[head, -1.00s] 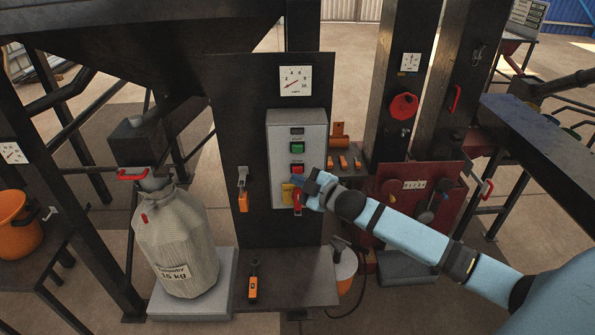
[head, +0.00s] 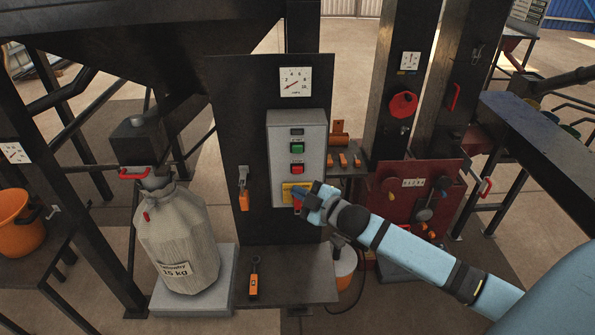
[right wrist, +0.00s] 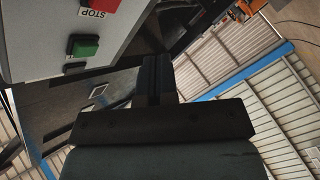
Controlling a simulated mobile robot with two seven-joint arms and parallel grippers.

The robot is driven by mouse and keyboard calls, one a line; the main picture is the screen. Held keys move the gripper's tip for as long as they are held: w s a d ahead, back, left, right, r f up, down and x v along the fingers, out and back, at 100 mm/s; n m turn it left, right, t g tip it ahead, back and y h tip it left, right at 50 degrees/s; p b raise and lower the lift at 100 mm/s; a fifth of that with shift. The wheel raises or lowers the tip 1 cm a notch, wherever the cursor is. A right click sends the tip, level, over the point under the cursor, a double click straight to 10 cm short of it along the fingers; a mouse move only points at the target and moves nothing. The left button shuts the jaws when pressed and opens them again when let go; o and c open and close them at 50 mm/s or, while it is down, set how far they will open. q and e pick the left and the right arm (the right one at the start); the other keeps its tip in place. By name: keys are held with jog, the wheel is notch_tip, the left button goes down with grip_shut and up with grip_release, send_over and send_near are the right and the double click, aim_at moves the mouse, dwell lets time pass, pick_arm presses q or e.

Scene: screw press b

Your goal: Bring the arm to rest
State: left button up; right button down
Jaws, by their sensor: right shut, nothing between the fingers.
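My right arm comes in from the right in the head view. Its gripper (head: 299,202) is in front of the lower part of the grey control box (head: 312,140), by a yellow plate (head: 288,193) and a red part (head: 297,206). The fingers are shut and hold nothing. Whether they touch the box cannot be told. In the right wrist view the closed fingers (right wrist: 157,75) point past the box's side, with its green button (right wrist: 83,46) and red STOP button (right wrist: 102,5) at upper left. My left gripper is not in view.
A full sack (head: 177,240) stands on a pale platform at left. An orange-handled tool (head: 253,280) lies on the dark shelf (head: 300,268) below the panel. A red machine panel (head: 395,200) stands behind my forearm, and a dark beam (head: 540,125) runs at right.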

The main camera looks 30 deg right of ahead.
dwell(0.3)
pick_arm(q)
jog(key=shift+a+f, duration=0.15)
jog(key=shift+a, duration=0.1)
pick_arm(e)
jog(key=s+a+f+m+g, duration=0.2)
jog(key=s+a+f, duration=0.3)
jog(key=s, duration=0.3)
jog(key=s+a+f+m+g, duration=0.1)
jog(key=s+a+f+m, duration=0.3)
jog(key=s+f, duration=0.4)
jog(key=s+a+f+m+g+h, duration=0.1)
jog(key=s+a+f+m+g, duration=0.1)
jog(key=s+a+f, duration=0.5)
jog(key=shift+s+f+m+g, duration=0.3)
jog(key=shift+s+m, duration=0.5)
jog(key=shift+s, duration=0.25)
jog(key=shift+d, duration=0.1)
